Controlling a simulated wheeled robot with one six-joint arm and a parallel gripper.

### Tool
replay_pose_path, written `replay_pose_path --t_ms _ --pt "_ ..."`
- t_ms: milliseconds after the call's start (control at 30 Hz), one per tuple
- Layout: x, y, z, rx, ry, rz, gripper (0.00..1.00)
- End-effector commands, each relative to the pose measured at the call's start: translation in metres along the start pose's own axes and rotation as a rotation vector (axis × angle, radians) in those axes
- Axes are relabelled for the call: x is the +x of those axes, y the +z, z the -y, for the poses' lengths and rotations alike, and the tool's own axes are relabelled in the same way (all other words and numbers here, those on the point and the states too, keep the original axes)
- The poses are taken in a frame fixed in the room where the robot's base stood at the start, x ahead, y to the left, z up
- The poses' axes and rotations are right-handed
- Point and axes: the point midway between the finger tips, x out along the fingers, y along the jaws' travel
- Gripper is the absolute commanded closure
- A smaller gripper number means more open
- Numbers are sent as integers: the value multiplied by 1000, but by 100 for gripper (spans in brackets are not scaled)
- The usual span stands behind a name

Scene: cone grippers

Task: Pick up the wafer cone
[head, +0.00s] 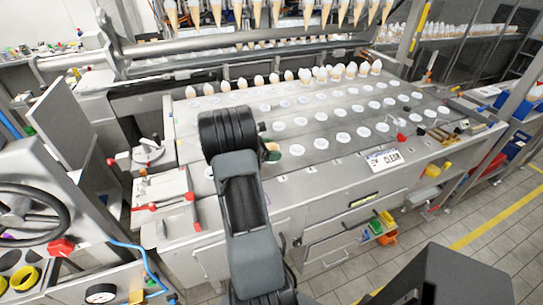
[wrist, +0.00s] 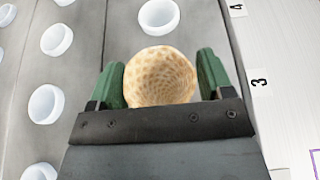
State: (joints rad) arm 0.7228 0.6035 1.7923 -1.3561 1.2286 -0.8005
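The wafer cone (wrist: 160,78) is round and tan with a waffle pattern, seen from its wide end in the wrist view. My gripper (wrist: 162,75) has one green finger on each side of it, with the cone's rim very close to both. I cannot tell whether the fingers press on the cone or only stand around it. In the head view my gripper (head: 271,152) is low over the front part of the steel table, mostly hidden behind my dark wrist. The cone's lower part is hidden.
The steel table (head: 232,172) has rows of white ring holders (head: 343,137). Several filled cones (head: 305,75) stand along its back, and more hang from a rail (head: 275,12) above. A sign (head: 383,160) and red-handled levers (head: 160,200) are near the front edge.

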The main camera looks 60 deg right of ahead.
Motion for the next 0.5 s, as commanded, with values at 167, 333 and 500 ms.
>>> replay_pose_path --t_ms 167,333,500 --pt "0 0 0 0 0 0 44" --pt "0 0 0 0 0 0 44" --pt "0 0 0 0 0 0 44"
